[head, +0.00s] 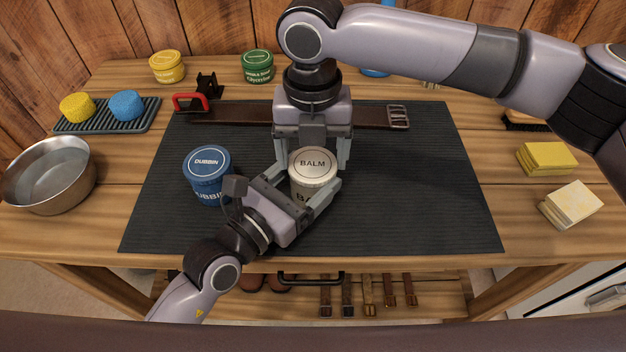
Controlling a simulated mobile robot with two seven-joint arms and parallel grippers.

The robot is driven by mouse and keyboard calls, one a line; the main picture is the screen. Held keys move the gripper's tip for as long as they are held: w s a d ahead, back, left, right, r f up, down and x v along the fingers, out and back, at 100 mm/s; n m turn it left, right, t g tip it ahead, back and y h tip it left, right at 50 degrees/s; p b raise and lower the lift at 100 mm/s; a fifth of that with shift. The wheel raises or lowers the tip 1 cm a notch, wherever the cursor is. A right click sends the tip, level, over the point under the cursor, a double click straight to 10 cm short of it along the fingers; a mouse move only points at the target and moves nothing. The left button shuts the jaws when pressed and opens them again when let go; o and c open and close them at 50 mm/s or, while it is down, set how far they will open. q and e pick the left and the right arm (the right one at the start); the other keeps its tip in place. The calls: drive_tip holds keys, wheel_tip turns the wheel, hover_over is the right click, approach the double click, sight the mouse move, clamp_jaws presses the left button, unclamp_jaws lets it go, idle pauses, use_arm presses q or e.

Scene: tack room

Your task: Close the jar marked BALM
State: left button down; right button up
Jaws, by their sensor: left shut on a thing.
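The cream jar marked BALM (305,191) stands upright on the dark mat. Its cream lid (313,160), also marked BALM, sits on top; I cannot tell whether it is fully tightened. My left gripper (309,186) reaches in from the front left and is shut on the jar's body, hiding part of its label. My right gripper (315,160) points down from above, open, with its fingers apart on either side of the lid. I see no clear contact between those fingers and the lid.
A blue DUBBIN jar (208,172) stands close to the left. A brown belt (236,116) lies behind. A metal bowl (48,175) and a tray of sponges (147,116) are at left, yellow sponges (546,158) at right. The mat's right half (430,190) is clear.

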drive_tip(key=shift+o, duration=0.2)
drive_tip(key=m, duration=0.4)
drive_tip(key=shift+c, duration=0.2)
drive_tip(key=shift+s+a, duration=0.1)
drive_tip(key=shift+a, duration=0.05)
idle(0.7)
drive_tip(key=o, duration=1.1)
drive_tip(key=shift+r, duration=0.1)
drive_tip(key=shift+r, duration=2.2)
drive_tip(key=shift+r, duration=0.1)
wheel_tip(320, 180, up, 12)
drive_tip(key=shift+f, duration=0.1)
